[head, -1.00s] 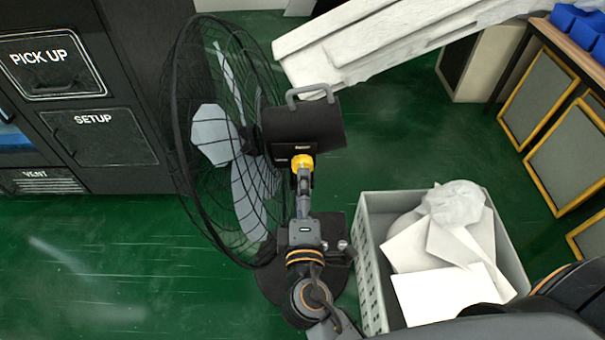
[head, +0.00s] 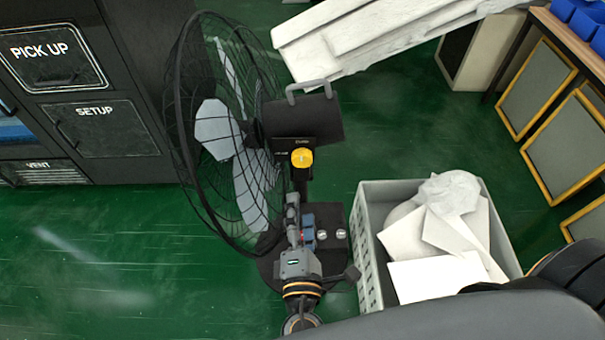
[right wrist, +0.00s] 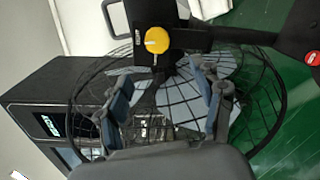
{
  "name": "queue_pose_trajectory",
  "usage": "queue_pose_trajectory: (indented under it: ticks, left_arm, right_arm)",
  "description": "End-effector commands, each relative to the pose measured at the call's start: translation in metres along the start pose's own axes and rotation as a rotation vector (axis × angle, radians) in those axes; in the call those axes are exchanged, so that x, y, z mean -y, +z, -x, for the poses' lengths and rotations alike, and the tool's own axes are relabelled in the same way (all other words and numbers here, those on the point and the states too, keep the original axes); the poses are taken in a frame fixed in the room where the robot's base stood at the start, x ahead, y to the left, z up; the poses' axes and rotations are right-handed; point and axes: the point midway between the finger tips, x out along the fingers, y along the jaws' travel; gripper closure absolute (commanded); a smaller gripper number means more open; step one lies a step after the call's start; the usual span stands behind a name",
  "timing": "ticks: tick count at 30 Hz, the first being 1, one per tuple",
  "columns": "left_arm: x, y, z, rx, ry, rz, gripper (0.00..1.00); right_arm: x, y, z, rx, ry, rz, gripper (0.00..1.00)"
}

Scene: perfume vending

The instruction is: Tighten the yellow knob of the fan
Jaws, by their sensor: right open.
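The black fan (head: 215,130) stands on the green floor with its wire cage facing left. Its yellow knob (head: 302,157) sits on the neck below the motor housing (head: 303,118). The knob also shows in the right wrist view (right wrist: 157,40), beyond the fingers and near the top. My right gripper (head: 298,217) is below the knob and apart from it, in front of the fan base (head: 333,240). In the right wrist view my right gripper (right wrist: 160,85) has its two blue-padded fingers spread and nothing between them. My left gripper is not in view.
A grey crate (head: 368,250) of white paper-like scraps stands right of the fan base. A dark cabinet (head: 105,130) stands at the left. A white slab-like object (head: 390,35) lies behind. Yellow-edged panels (head: 540,90) lean at the right. Green floor is clear at lower left.

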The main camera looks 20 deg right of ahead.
Motion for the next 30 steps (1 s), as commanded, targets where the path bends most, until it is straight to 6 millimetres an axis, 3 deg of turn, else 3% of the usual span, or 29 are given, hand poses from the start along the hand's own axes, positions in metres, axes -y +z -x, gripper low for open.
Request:
queue_pose_trajectory:
  ticks: [1,3,9,12,20,30]
  left_arm:
    - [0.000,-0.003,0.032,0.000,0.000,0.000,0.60]
    - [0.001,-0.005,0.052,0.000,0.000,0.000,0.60]
    - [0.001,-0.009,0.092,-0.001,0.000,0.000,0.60]
    - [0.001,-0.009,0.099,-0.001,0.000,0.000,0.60]
    - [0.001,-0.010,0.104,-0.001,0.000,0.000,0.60]
    - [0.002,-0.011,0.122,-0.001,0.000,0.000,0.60]
  right_arm:
    - [-0.013,0.004,0.002,0.001,0.002,0.168,0.33]
    - [-0.012,0.004,0.004,0.008,0.009,0.422,0.33]
    - [-0.003,0.004,0.010,0.027,0.037,1.001,0.33]
    - [0.002,0.004,0.012,0.033,0.046,1.150,0.33]
    - [0.003,0.004,-0.011,0.041,0.051,1.211,0.33]
    - [-0.002,0.004,-0.083,0.040,0.051,1.208,0.33]
